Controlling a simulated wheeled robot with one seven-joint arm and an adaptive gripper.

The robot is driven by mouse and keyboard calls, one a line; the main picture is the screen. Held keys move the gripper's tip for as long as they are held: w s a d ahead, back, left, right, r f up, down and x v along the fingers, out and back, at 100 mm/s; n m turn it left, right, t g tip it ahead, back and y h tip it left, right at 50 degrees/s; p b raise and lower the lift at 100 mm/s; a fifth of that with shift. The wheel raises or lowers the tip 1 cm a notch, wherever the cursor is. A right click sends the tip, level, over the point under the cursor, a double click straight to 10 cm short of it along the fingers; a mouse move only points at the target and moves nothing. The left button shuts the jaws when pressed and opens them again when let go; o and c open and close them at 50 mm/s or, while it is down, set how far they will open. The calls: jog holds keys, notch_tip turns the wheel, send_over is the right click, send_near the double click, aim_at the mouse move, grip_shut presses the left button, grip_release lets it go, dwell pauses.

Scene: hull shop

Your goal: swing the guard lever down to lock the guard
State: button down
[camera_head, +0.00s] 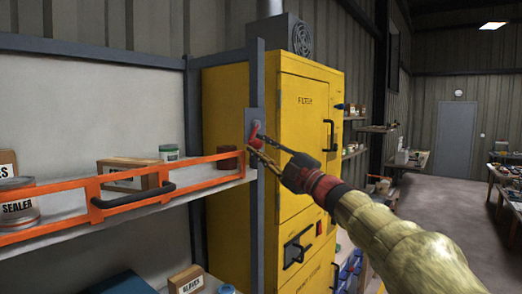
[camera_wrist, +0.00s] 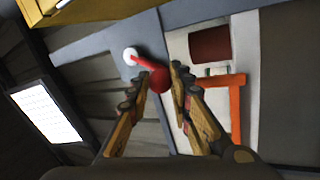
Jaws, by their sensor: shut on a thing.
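The guard lever (camera_head: 255,130) is red and sits on a grey plate on the shelf's upright post, at the right end of the guard. In the wrist view the lever (camera_wrist: 158,79) shows a round red knob, with a short red arm running to a white pivot. My gripper (camera_head: 261,146) reaches in from the right, and its fingers partly hide the lever in the head view. In the wrist view my gripper (camera_wrist: 158,73) has one finger on each side of the knob, shut on it. The orange guard (camera_head: 130,190) with a black handle lies across the shelf front.
The shelf (camera_head: 130,211) holds a sealer can (camera_head: 20,208), a cardboard box (camera_head: 135,175) and a dark red can (camera_head: 230,160) behind the guard. Open floor (camera_head: 440,215) lies to the right.

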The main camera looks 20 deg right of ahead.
jog(key=shift+f, duration=0.15)
jog(key=c, duration=1.6)
grip_release()
jog(key=shift+d, duration=0.1)
jog(key=v, duration=1.2)
